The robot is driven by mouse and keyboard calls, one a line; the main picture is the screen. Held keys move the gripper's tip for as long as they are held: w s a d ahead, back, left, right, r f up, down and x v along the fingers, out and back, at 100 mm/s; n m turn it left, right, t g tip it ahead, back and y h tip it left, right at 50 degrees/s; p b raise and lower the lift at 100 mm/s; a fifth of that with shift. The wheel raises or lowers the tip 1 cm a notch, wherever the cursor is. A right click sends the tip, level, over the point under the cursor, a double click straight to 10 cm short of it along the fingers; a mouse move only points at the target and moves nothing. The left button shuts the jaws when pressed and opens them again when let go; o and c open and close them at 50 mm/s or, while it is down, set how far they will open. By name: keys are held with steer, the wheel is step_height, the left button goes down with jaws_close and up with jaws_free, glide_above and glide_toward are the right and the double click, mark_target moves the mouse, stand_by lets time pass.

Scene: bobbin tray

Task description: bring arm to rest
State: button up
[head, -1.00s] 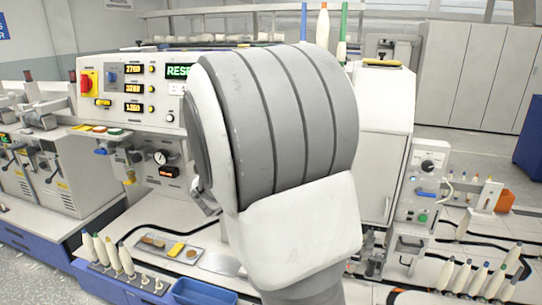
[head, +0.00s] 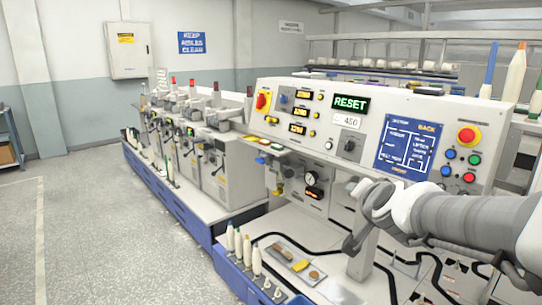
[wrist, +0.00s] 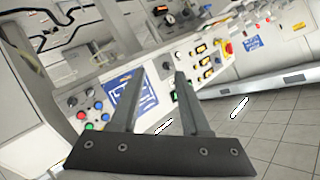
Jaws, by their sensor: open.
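My arm (head: 455,222) reaches in from the right edge in the head view, in front of the control panel (head: 375,140). My gripper (wrist: 155,78) shows in the wrist view with its two dark fingers apart and nothing between them. The same panel, with its blue screen (wrist: 128,95) and coloured buttons, lies beyond the fingers, tilted in that view. I cannot make out the gripper's fingers in the head view.
A small tray (head: 268,250) with yellow and brown pieces lies on the bench below the panel. Several white bobbins (head: 245,252) stand at its front left. More machines (head: 200,130) line the left. The floor (head: 110,230) at left is clear.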

steer(key=s+a+n+g+y+p, duration=0.25)
steer(key=s+a+n, duration=0.3)
steer(key=s, duration=0.55)
steer(key=s+d+f+n+g+h, duration=0.1)
steer(key=s+f+n+g, duration=0.2)
steer(key=s, duration=1)
steer(key=shift+f+g+p, duration=0.3)
steer(key=shift+g+p, duration=0.1)
steer(key=shift+g, duration=0.65)
